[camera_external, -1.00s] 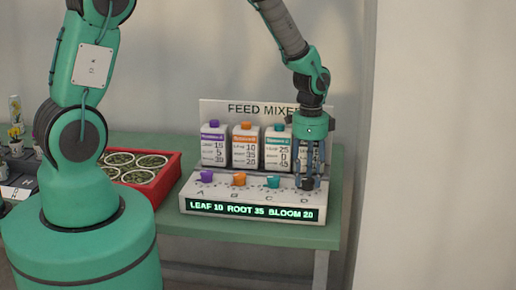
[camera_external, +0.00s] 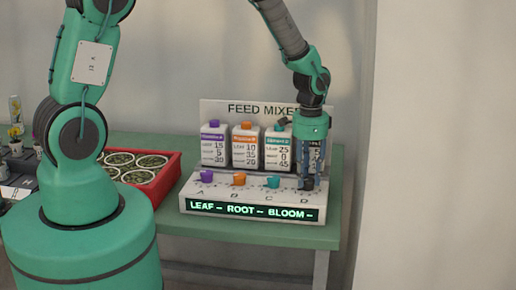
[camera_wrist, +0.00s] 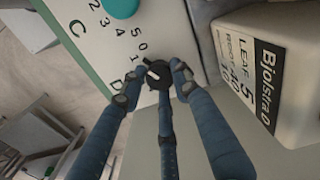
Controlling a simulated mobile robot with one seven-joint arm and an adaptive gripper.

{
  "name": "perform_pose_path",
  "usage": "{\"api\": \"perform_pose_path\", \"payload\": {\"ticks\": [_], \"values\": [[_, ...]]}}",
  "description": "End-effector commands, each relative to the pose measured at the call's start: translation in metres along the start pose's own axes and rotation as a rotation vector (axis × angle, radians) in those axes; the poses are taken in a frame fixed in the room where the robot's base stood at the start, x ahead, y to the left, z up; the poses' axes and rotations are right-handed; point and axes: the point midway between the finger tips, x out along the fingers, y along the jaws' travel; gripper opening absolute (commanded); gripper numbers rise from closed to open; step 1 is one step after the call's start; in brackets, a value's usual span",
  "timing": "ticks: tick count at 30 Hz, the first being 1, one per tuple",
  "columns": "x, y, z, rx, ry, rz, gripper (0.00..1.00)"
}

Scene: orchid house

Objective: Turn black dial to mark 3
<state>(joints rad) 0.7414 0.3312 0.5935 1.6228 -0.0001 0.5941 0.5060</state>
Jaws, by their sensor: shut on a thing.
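The black dial (camera_wrist: 158,74) sits by the letter D on the white sloped panel of the feed mixer (camera_external: 190,198). It carries a pale pointer mark; the wrist view shows a 0 and a 1 near it, but I cannot read its exact setting. My gripper (camera_external: 307,184) reaches down from above onto this dial, at the panel's right end. In the wrist view its blue fingers (camera_wrist: 156,86) stand around the dial, shut on it. The display (camera_external: 252,211) reads LEAF, ROOT and BLOOM with dashes.
Purple (camera_external: 206,177), orange (camera_external: 239,179) and teal (camera_external: 272,181) dials stand left of my gripper. White bottles (camera_external: 246,152) stand close behind the panel; one (camera_wrist: 268,78) is near my fingers. A red tray (camera_external: 170,176) of pots lies left on the green table (camera_external: 255,239).

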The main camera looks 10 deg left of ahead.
Motion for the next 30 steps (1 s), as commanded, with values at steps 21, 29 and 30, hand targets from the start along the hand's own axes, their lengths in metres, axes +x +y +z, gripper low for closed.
{"api": "perform_pose_path", "payload": {"ticks": [21, 29, 30], "values": [[-0.0007, -0.0004, -0.0004, -0.678, 0.001, 0.0, 0.04], [-0.0006, -0.0004, -0.0003, -0.925, 0.001, 0.0, 0.04], [-0.0006, -0.0004, -0.0003, -0.963, 0.001, 0.0, 0.04]]}}
